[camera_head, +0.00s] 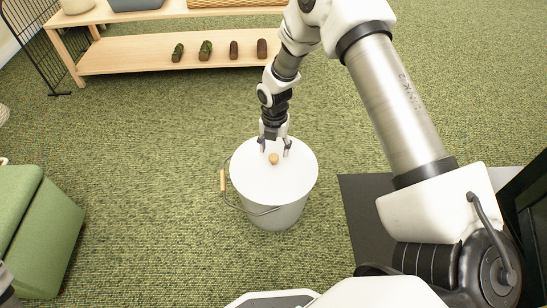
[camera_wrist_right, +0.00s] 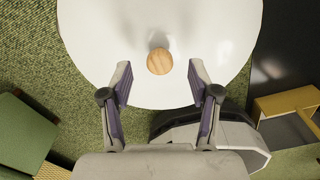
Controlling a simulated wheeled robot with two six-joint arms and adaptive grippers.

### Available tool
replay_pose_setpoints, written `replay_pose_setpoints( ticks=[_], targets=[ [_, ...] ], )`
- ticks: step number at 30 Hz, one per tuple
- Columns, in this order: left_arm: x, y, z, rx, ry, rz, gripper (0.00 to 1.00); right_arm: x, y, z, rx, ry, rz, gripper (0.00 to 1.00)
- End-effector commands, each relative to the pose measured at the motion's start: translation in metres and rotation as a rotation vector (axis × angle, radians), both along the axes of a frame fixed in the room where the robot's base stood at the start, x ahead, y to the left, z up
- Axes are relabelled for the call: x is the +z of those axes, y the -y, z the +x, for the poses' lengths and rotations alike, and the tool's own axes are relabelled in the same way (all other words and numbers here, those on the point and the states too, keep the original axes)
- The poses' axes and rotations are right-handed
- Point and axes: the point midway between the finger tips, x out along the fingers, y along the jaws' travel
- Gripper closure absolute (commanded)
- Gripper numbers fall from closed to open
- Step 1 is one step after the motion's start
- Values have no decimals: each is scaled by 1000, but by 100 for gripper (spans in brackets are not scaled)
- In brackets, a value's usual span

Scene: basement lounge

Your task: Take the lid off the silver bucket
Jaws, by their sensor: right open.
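The silver bucket (camera_head: 272,213) stands upright on the green carpet, with a wire handle and wooden grip (camera_head: 222,180) hanging at its left side. Its white round lid (camera_head: 290,180) covers the top and carries a small wooden knob (camera_head: 273,158) near the middle. My right gripper (camera_head: 274,147) is open above the lid, close to the knob. In the right wrist view the knob (camera_wrist_right: 159,61) shows just beyond the fingertips of my open right gripper (camera_wrist_right: 159,80), about midway between them, on the lid (camera_wrist_right: 100,40).
A low wooden shelf (camera_head: 150,55) at the back holds several small dark objects (camera_head: 205,50). A green seat (camera_head: 40,230) stands at the left and a dark mat (camera_head: 362,215) lies to the right. Carpet around the bucket's left is clear.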

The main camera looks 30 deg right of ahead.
Motion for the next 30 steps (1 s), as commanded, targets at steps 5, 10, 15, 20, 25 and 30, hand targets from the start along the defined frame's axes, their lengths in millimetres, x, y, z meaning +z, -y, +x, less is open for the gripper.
replay_pose_setpoints(
  ticks=[5,10,15,20,25,30],
  targets=[
    [-31,0,0,1,0,0,60,-40,-4,-3,-1,-2,1,39],
    [-33,0,0,3,1,0,60,-46,-4,-2,-2,0,0,39],
    [-31,0,1,3,2,0,60,-45,-4,-3,-2,-1,1,53],
    [-31,0,1,3,2,0,60,-45,-4,-3,-3,-1,1,100],
    [-32,0,1,3,1,0,60,-45,-4,-3,-2,-1,1,100],
    [-28,0,0,3,1,0,60,-40,-4,-2,-2,1,1,100]
  ],
)
